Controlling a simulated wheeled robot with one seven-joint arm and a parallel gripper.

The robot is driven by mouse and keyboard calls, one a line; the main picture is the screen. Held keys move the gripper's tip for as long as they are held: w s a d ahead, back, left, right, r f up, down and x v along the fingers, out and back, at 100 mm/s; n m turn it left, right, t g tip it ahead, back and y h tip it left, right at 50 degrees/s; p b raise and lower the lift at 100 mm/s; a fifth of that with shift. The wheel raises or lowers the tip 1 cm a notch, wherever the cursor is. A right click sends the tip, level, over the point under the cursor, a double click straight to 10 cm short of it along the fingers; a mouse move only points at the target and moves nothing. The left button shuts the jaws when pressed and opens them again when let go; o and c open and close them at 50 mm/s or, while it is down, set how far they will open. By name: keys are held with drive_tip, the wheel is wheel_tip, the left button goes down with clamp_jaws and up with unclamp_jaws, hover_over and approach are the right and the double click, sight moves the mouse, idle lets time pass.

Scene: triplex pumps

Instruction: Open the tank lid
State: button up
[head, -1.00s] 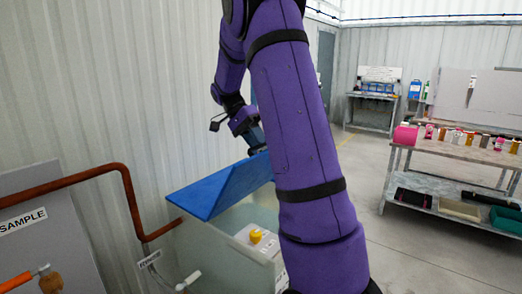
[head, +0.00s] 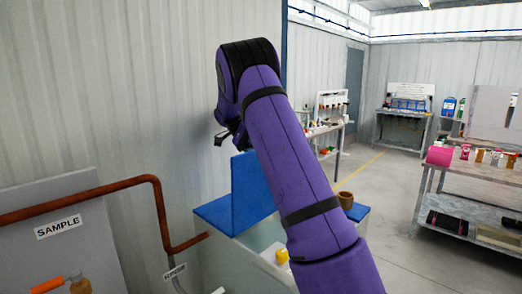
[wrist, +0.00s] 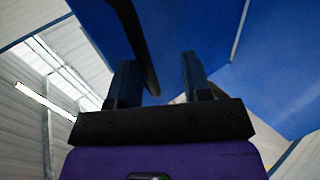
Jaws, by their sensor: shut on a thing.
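The blue tank lid (head: 247,187) stands about upright above the tank (head: 215,262) in the head view, partly hidden behind my arm. A flat blue top section (head: 218,214) lies to its left. In the wrist view the lid's blue surface (wrist: 215,35) fills the upper part. A black curved handle (wrist: 132,32) runs down between the two fingers of my gripper (wrist: 159,60).
A brown pipe (head: 157,205) bends beside the tank at the left, near the SAMPLE panel (head: 60,228). A yellow knob (head: 282,256) sits by the tank. A brown pot (head: 346,200) stands right of my arm. A shelf (head: 470,178) with goods stands farther right, beyond open floor.

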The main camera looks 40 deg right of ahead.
drive_tip(key=shift+w+a+f, duration=0.1)
drive_tip(key=shift+a+f, duration=0.1)
drive_tip(key=shift+f, duration=0.45)
drive_tip(key=o, duration=0.7)
drive_tip(key=shift+d+r, duration=0.1)
drive_tip(key=shift+r, duration=0.05)
drive_tip(key=s+a+r, duration=0.1)
drive_tip(key=s+a, duration=0.1)
drive_tip(key=s, duration=0.2)
drive_tip(key=s+a+r, duration=0.2)
drive_tip(key=s, duration=0.3)
drive_tip(key=s+a+r, duration=0.1)
drive_tip(key=s+a, duration=0.1)
drive_tip(key=s, duration=0.3)
drive_tip(key=shift+s+a+r, duration=0.25)
drive_tip(key=shift+r, duration=0.15)
